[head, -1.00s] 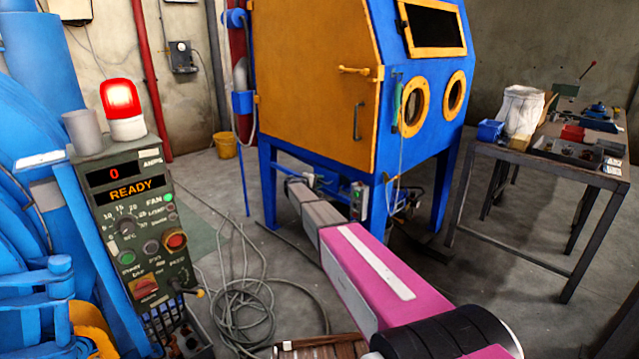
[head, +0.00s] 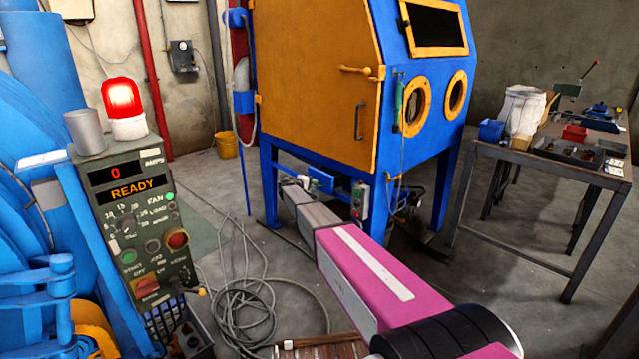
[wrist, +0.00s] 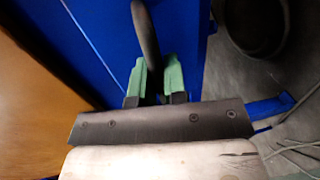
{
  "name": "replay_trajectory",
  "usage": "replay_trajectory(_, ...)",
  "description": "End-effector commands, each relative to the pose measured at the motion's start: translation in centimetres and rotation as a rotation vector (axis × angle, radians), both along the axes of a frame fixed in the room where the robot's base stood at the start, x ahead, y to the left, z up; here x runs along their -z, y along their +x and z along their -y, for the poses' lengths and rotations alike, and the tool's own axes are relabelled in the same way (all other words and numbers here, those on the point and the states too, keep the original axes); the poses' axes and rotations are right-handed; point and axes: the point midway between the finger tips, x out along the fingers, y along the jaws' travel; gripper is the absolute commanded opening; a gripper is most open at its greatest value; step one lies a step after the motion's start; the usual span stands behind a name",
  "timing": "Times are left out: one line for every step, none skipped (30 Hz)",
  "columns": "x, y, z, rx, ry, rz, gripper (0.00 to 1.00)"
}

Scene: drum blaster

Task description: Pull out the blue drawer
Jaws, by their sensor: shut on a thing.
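In the wrist view, a dark curved handle (wrist: 146,35) stands on a blue surface (wrist: 100,45), which I take to be the drawer. My gripper (wrist: 155,63) has its green fingers closed around the handle, one on each side. In the head view my arm reaches to below the blue and orange cabinet (head: 312,90). A small blue part (head: 322,181) shows beside the end of my arm there. How far the drawer stands out from the cabinet cannot be told.
A control box (head: 358,199) hangs near the cabinet's front leg. A dark table (head: 590,177) with trays stands at right. The READY console (head: 133,195) is at left.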

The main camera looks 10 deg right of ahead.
Motion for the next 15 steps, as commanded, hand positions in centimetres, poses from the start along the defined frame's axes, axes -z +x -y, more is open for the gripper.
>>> replay_trajectory(0.0,-1.1,-1.2,-0.003,0.001,-0.001,0.0)
replay_trajectory(0.0,-1.6,-1.8,-0.002,0.001,0.0,0.0)
replay_trajectory(0.0,-2.2,-2.7,-0.003,0.001,0.0,0.0)
replay_trajectory(0.0,-2.6,-3.3,-0.003,0.001,0.0,0.0)
replay_trajectory(0.0,-3.0,-3.9,-0.003,0.001,0.0,0.0)
replay_trajectory(0.0,-3.6,-4.7,-0.002,0.001,0.0,0.0)
replay_trajectory(0.0,-4.0,-5.3,-0.002,0.001,0.0,0.0)
replay_trajectory(0.0,-4.4,-5.8,-0.002,0.001,0.0,0.0)
replay_trajectory(0.0,-4.8,-6.4,-0.002,0.001,0.0,0.0)
replay_trajectory(0.0,-5.2,-6.9,-0.002,0.001,0.0,0.0)
replay_trajectory(0.0,-5.5,-7.3,-0.002,0.001,0.0,0.0)
replay_trajectory(0.0,-5.8,-7.8,-0.001,0.0,-0.001,0.0)
replay_trajectory(0.0,-6.1,-8.2,-0.001,0.0,-0.001,0.0)
replay_trajectory(0.0,-6.2,-8.4,-0.001,0.0,-0.001,0.0)
replay_trajectory(0.1,-6.5,-8.7,-0.001,0.0,-0.001,0.0)
